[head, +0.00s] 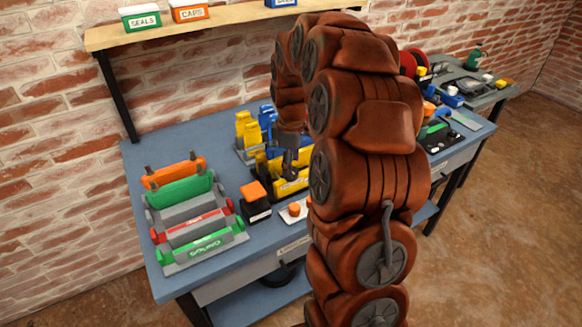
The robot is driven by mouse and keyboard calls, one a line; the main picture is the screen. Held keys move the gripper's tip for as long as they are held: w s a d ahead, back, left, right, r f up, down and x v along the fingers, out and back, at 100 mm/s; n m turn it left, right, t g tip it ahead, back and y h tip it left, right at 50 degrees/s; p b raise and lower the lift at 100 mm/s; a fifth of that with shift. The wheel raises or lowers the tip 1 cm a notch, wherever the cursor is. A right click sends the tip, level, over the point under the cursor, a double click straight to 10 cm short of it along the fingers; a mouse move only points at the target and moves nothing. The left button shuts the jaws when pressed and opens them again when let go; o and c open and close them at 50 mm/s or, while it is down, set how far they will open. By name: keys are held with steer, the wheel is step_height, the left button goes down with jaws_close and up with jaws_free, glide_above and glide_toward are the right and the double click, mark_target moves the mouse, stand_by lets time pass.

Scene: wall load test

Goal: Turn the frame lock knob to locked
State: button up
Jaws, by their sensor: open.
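My arm, in a reddish-brown cover, rises in front of the bench and bends down over it. My gripper (290,162), small and dark, points down at a yellow and black frame-like fixture (288,188) on the bench. Its fingertips are too small to make out, and I cannot tell whether it touches the fixture. It appears empty. No knob labelled as the frame lock is readable. The arm covers the fixture's right side and the bench behind it. A small orange knob-like part on a pale plate (294,210) sits at the bench's front edge.
The blue bench (150,150) holds a grey rack (205,252) with green, orange and red bars at left, and an orange-topped black box (255,203). Yellow and blue parts (248,130) stand behind. A wooden shelf (235,20) with labelled bins hangs above.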

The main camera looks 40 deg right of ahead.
steer(key=shift+f, duration=1.25)
steer(key=shift+c, duration=0.2)
steer(key=c, duration=1.1)
steer(key=m+b, duration=0.3)
steer(key=shift+f, duration=0.2)
steer(key=m+b, duration=0.3)
steer(key=m, duration=0.3)
steer(key=m+b, duration=0.1)
steer(key=m, duration=0.3)
steer(key=shift+r+m+b, duration=0.1)
steer(key=shift+m+b, duration=0.55)
steer(key=shift+m, duration=1.75)
steer(key=shift+r, duration=0.1)
